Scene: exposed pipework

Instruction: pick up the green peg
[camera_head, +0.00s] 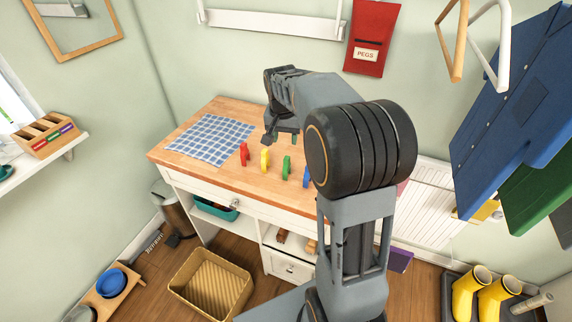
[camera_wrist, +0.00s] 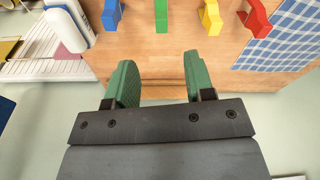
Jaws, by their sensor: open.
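The green peg (camera_head: 286,167) stands upright on the wooden tabletop, between the yellow peg (camera_head: 264,160) and the blue peg (camera_head: 307,176). The red peg (camera_head: 244,153) stands at the left end of the row. In the wrist view the green peg (camera_wrist: 161,16) is at the top, cut by the frame edge, ahead of the gap between my fingers. My gripper (camera_head: 282,138) is above the table on the wall side of the row. Its green-padded fingers (camera_wrist: 159,80) are open and empty, apart from the peg.
A blue checked cloth (camera_head: 210,139) lies on the left of the tabletop (camera_head: 222,178). A red pegs bag (camera_head: 373,38) and a white rail (camera_head: 270,24) hang on the wall behind. In the wrist view a white bottle (camera_wrist: 68,25) is left of the blue peg.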

